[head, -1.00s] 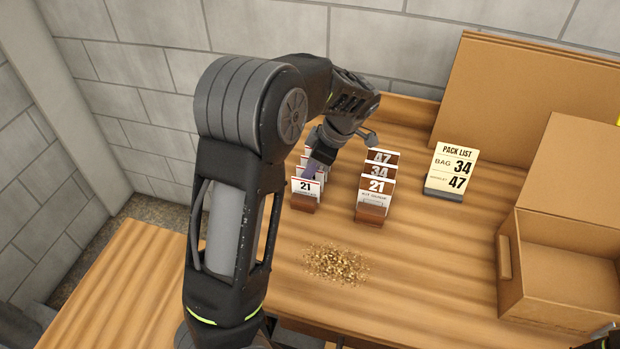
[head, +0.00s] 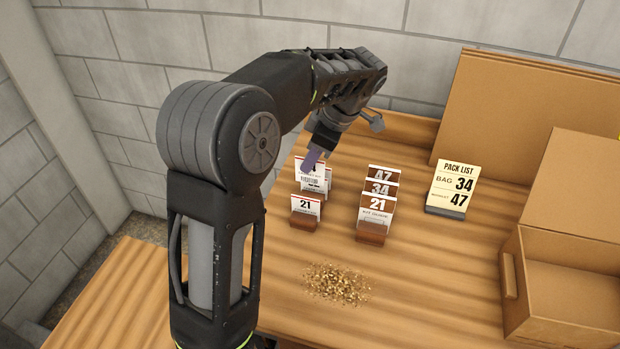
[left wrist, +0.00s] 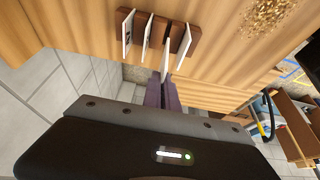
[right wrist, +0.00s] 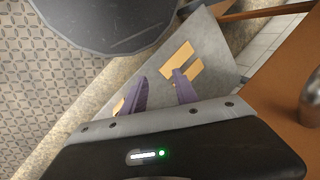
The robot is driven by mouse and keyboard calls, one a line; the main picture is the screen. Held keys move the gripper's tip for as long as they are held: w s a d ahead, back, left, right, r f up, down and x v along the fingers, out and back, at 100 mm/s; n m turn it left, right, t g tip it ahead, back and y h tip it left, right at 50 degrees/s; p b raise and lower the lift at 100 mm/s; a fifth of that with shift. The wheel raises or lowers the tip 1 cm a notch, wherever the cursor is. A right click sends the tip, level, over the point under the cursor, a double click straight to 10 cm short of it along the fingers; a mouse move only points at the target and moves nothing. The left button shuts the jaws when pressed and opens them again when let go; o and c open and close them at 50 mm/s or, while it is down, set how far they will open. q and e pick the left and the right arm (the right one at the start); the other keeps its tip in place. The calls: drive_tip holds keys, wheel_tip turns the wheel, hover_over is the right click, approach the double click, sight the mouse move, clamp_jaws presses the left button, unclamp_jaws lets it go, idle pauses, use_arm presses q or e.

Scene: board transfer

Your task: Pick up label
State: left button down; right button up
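My left gripper (head: 311,160) is shut on a white label (head: 311,177) with a barcode, held upright just above the left row of label stands. A purple finger covers part of its number. In the left wrist view, the held label (left wrist: 166,63) sticks out from between the fingers (left wrist: 162,82). A white label marked 21 (head: 306,206) stands in the front wooden stand of that row. Another label (head: 327,180) shows partly behind the held one. My right gripper (right wrist: 157,95) is open and empty, away from the labels.
A right row of stands holds labels 47 (head: 384,174), 34 (head: 379,189) and 21 (head: 376,207). A pack list (head: 454,184) reads bag 34 and 47. Brown grains (head: 337,284) lie in front. An open cardboard box (head: 558,322) is at the right.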

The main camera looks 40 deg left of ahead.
use_arm(q)
drive_tip(key=shift+r, duration=0.75)
drive_tip(key=shift+f, duration=0.1)
